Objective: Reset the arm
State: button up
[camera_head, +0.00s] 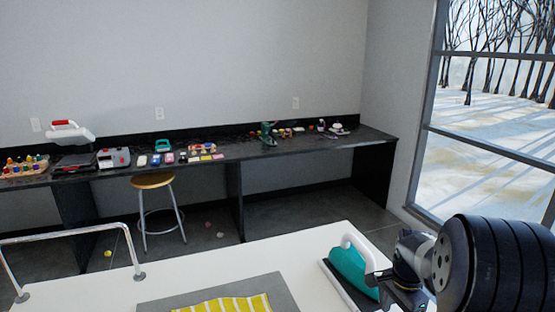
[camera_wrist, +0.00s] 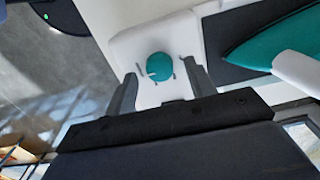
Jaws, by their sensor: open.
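My gripper (camera_head: 392,284) is at the lower right in the head view, close to a teal iron with a white handle (camera_head: 352,268). In the wrist view my gripper (camera_wrist: 160,76) has its two dark fingers apart with nothing held between them. Beyond the fingers is a pale rounded surface with a teal disc (camera_wrist: 159,66); I cannot tell what it is. The teal iron (camera_wrist: 262,48) shows at the right of the wrist view, beside the fingers and apart from them. In the head view my arm hides part of the table's right end.
The white table (camera_head: 310,243) holds a grey board (camera_head: 155,305) with a yellow striped cloth (camera_head: 225,304) and a dark pad under the iron. A metal rail stands at left. A black counter (camera_head: 330,143) with tools and a stool (camera_head: 152,181) stand behind; a window is right.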

notch_tip(320, 180, up, 10)
notch_tip(320, 180, down, 10)
jog(key=shift+f, duration=0.6)
jog(key=n, duration=0.5)
jog(key=shift+r+n, duration=0.1)
jog(key=shift+n, duration=0.3)
jog(key=n, duration=0.5)
jog(key=shift+n, duration=0.3)
jog(key=n, duration=0.6)
jog(key=n+b, duration=0.1)
jog(key=n, duration=0.5)
